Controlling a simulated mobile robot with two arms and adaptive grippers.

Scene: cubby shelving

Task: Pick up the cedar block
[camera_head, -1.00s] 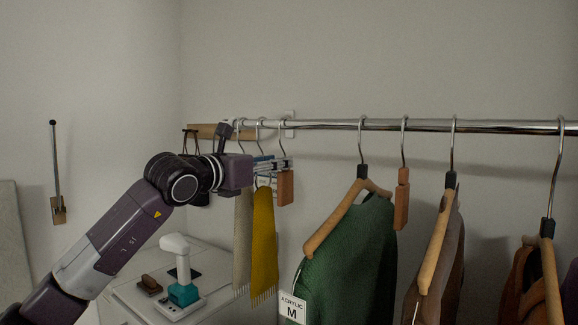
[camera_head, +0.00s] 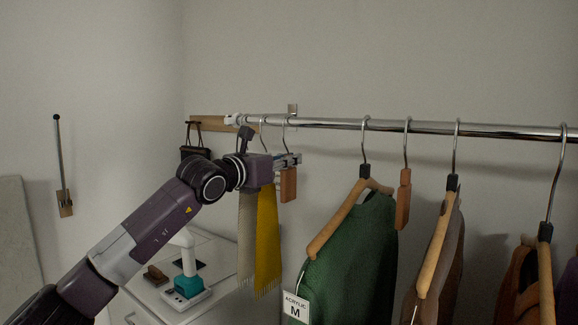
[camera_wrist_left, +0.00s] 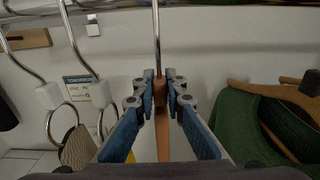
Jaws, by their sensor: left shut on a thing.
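A cedar block (camera_head: 288,184) hangs by a metal hook from the rail, right of the yellow scarf. My left gripper (camera_head: 291,160) is at the top of this block, just under its hook. In the left wrist view the blue-padded fingers (camera_wrist_left: 162,88) are shut on the block's upper end, with the hook wire rising above them. The reddish-brown block (camera_wrist_left: 163,138) shows below and between the fingers. Another cedar block (camera_head: 403,198) hangs further right, beyond the green sweater's hanger. My right gripper is not in view.
The metal rail (camera_head: 330,123) runs above the gripper. A yellow scarf (camera_head: 267,235) and a pale scarf (camera_head: 247,235) hang close on the left. A green sweater (camera_head: 350,250) hangs right. A white cabinet (camera_head: 215,300) with a teal-based item (camera_head: 187,288) stands below.

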